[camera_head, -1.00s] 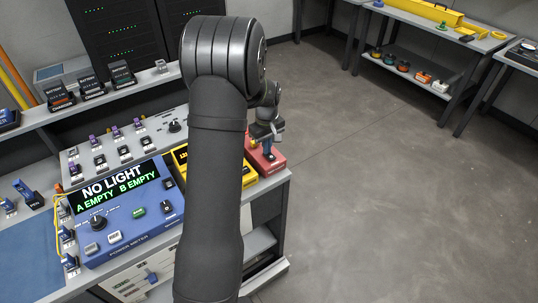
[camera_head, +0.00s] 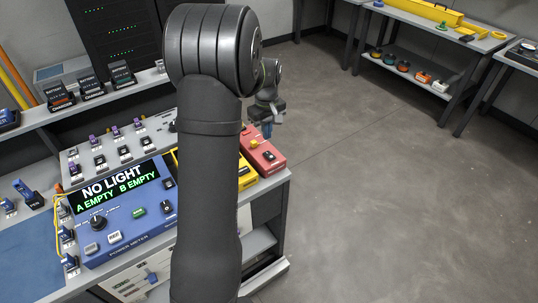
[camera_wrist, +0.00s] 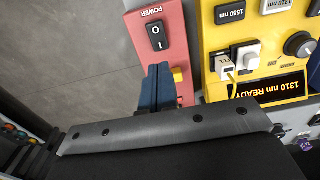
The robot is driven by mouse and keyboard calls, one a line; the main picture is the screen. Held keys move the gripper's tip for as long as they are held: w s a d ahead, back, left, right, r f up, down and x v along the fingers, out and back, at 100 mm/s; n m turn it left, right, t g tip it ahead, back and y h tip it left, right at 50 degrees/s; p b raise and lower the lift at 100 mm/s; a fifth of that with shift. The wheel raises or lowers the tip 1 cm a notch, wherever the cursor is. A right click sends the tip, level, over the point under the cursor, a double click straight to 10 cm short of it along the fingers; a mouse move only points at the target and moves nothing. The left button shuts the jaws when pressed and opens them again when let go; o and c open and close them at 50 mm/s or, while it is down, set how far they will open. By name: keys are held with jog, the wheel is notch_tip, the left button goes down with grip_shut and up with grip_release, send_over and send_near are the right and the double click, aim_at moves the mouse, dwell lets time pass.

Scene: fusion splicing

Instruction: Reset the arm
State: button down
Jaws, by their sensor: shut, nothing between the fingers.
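My gripper (camera_head: 267,130) is above the red box (camera_head: 262,155) at the right end of the bench, with its blue fingers pointing down. In the wrist view the blue fingers (camera_wrist: 158,88) are together and empty. They overlap the red box (camera_wrist: 158,18) in the picture, below its black POWER rocker switch (camera_wrist: 156,36) and next to a small yellow part (camera_wrist: 178,76). I cannot tell whether they touch the box. My upper arm hides part of the bench in the head view.
A yellow unit (camera_wrist: 212,40) reading "1310 nm READY" stands beside the red box. A blue power meter (camera_head: 125,225) shows "NO LIGHT, A EMPTY, B EMPTY". Battery chargers (camera_head: 92,82) stand on the back shelf. Open floor (camera_head: 400,200) lies to the right of the bench.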

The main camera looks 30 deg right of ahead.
aim_at(267, 153)
dwell(0.4)
notch_tip(267, 153, down, 7)
jog(key=shift+r, duration=0.15)
jog(key=shift+r, duration=0.1)
dwell(0.4)
